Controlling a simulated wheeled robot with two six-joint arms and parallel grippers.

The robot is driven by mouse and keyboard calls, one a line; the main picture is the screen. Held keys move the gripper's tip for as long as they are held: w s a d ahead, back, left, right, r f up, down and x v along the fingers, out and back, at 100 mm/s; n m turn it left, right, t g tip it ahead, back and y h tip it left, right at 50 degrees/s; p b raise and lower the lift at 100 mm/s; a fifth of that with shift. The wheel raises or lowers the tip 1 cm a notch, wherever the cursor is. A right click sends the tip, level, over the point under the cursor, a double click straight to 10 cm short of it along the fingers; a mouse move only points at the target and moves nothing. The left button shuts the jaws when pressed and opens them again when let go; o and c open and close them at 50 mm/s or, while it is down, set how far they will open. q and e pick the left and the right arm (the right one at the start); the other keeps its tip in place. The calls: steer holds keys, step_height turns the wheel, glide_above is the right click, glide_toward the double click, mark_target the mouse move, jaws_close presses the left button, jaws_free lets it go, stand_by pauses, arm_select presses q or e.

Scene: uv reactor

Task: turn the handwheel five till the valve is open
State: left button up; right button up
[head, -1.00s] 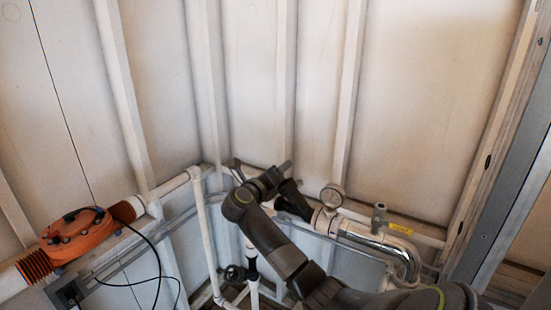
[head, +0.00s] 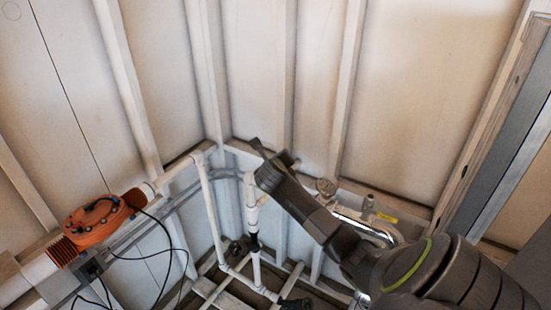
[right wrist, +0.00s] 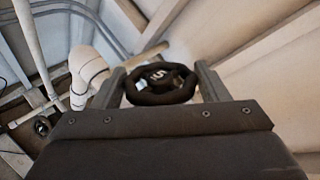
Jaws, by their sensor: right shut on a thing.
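The black handwheel five (right wrist: 161,84), a round wheel with a white "5" on its hub, sits between the two fingers of my right gripper (right wrist: 161,84) in the right wrist view. The fingers are shut on its rim, one on each side. In the head view my right arm reaches in from the lower right to the corner pipework, and its gripper (head: 260,149) is small there. The wheel cannot be made out in that view. My left gripper is not in view.
An orange flanged unit (head: 98,220) with black cables stands at the left. White pipes (head: 208,195) and a lower black handwheel (head: 236,250) are in the corner.

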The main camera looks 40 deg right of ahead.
stand_by(0.4)
steer(key=o, duration=0.6)
steer(key=b+v, duration=0.4)
steer(key=v, duration=1.3)
steer(key=shift+s+a+r, duration=0.1)
steer(key=shift+r, duration=0.05)
